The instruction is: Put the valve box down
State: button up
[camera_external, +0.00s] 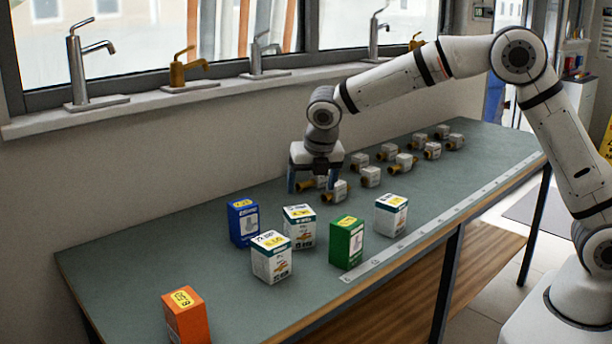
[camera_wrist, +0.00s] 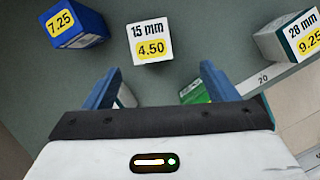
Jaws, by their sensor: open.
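My gripper (camera_external: 310,190) is open, with blue fingers pointing down; it also shows in the wrist view (camera_wrist: 160,70). Nothing is held between the fingers. Several boxes stand on the table, and I cannot tell which is the valve box: a blue box (camera_external: 243,222), a white box (camera_external: 299,228) marked 15 mm in the wrist view (camera_wrist: 150,42), a front white box (camera_external: 271,258), a green box (camera_external: 346,243), a right white box (camera_external: 391,215) and an orange box (camera_external: 187,317).
Several small valves (camera_external: 370,177) with brass ends stand on the table (camera_external: 140,262) behind and right of my gripper. A ruler strip (camera_external: 445,224) runs along the front edge. Taps (camera_external: 88,65) stand on the window sill. Bare table lies between the orange box and the others.

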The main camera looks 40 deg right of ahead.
jog(key=s+d+r+m, duration=0.4)
jog(key=s+d+m, duration=0.3)
jog(key=d, duration=0.1)
jog(key=s+d+r+m, duration=0.4)
jog(key=s+d+m, duration=0.3)
jog(key=s, duration=0.1)
jog(key=s+d+f+m, duration=0.1)
jog(key=s+d+m, duration=0.1)
jog(key=s+m, duration=0.3)
jog(key=s+d+f+m+y, duration=0.1)
jog(key=s+d+m, duration=0.2)
jog(key=s+m, duration=0.3)
jog(key=s+d+f+m+g, duration=0.1)
jog(key=s+d+m, duration=0.1)
jog(key=s+m, duration=0.3)
jog(key=s, duration=0.4)
jog(key=shift+d+f+y, duration=0.15)
jog(key=shift+d+y, duration=0.25)
jog(key=shift+o, duration=0.4)
jog(key=shift+w, duration=0.1)
